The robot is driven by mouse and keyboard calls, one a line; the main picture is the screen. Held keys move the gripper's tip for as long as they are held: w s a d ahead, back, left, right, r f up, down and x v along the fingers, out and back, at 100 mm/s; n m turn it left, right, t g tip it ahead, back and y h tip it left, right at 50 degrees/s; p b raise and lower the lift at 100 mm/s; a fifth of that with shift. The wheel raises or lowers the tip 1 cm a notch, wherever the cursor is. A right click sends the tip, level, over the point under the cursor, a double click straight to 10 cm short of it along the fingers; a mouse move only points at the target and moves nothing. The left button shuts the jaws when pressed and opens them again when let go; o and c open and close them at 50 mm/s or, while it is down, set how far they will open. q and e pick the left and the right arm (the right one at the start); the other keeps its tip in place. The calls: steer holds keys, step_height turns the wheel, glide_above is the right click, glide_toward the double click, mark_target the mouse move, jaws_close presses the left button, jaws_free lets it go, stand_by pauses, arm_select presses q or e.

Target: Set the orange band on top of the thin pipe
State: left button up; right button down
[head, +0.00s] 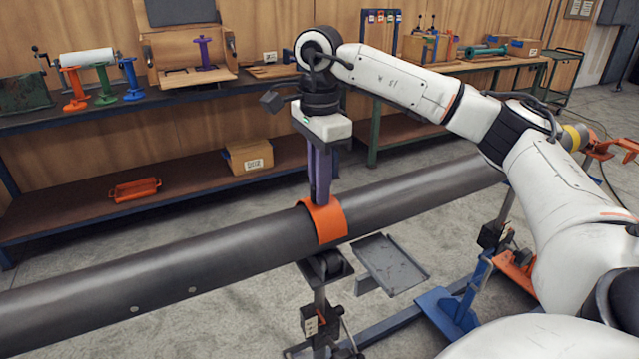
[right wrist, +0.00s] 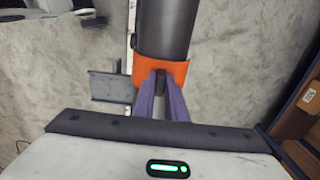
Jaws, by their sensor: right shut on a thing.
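The thin pipe (head: 130,279) is a long dark grey tube running from lower left to upper right in the head view. It also shows in the right wrist view (right wrist: 165,30). The orange band (head: 327,223) is a curved piece lying over the top of the pipe near the middle of the head view. The band also shows in the right wrist view (right wrist: 178,72). My right gripper (head: 321,198) points down from above with its purple fingers shut on the band at the pipe's top. Whether the band's underside touches the pipe all round is hidden. My left gripper is not in view.
A roller stand (head: 325,265) bears the pipe below the band. A grey metal tray (head: 390,264) is beside it. A bench (head: 90,116) with coloured stands runs behind, with a cardboard box (head: 247,157) on its lower shelf.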

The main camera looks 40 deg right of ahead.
steer(key=shift+f, duration=0.35)
stand_by(0.4)
stand_by(0.8)
steer(key=c, duration=1.7)
jaws_free()
steer(key=shift+r, duration=0.2)
steer(key=shift+r+p, duration=1.25)
steer(key=shift+p, duration=0.05)
steer(key=shift+r+p, duration=0.5)
steer(key=shift+r, duration=1.65)
